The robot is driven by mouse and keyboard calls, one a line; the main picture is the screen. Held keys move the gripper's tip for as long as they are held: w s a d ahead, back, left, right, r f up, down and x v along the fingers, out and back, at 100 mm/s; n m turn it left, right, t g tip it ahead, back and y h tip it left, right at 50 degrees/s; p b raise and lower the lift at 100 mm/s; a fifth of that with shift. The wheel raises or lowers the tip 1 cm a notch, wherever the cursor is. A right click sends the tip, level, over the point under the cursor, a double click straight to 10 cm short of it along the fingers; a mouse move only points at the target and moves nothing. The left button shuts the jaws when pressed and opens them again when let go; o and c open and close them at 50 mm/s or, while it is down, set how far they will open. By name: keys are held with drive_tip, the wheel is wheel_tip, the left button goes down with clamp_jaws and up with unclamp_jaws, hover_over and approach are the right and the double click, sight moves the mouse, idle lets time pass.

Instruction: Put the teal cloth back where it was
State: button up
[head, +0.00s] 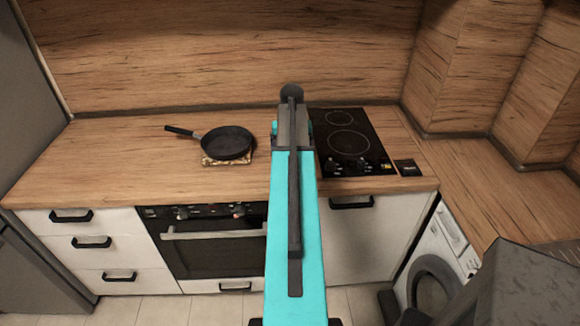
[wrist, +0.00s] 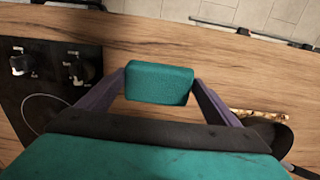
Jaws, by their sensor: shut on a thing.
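The teal cloth (wrist: 158,88) looks like a small folded block in the wrist view. My gripper (wrist: 159,82) is shut on it, with one finger at each short side. Wood counter shows around the cloth; I cannot tell how far above the counter it is. In the head view my arm reaches over the counter between the pan and the cooktop, and the arm covers the fingers and most or all of the cloth.
A black frying pan (head: 228,142) sits on a patterned trivet (head: 226,161), left of my arm. A black cooktop (head: 350,145) with knobs lies close on the right. The wood counter (head: 110,160) is clear at far left. The splashback stands behind.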

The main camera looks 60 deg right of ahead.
drive_tip(key=shift+w+d, duration=0.1)
drive_tip(key=shift+d, duration=0.05)
drive_tip(key=shift+w+d, duration=0.2)
drive_tip(key=shift+d, duration=0.1)
drive_tip(key=shift+d+f+b, duration=0.1)
drive_tip(key=shift+f+b, duration=1.2)
drive_tip(key=shift+f, duration=0.5)
drive_tip(key=shift+f, duration=0.15)
drive_tip(key=o, duration=1)
drive_tip(key=shift+r+p, duration=3.7)
drive_tip(key=shift+r, duration=2.5)
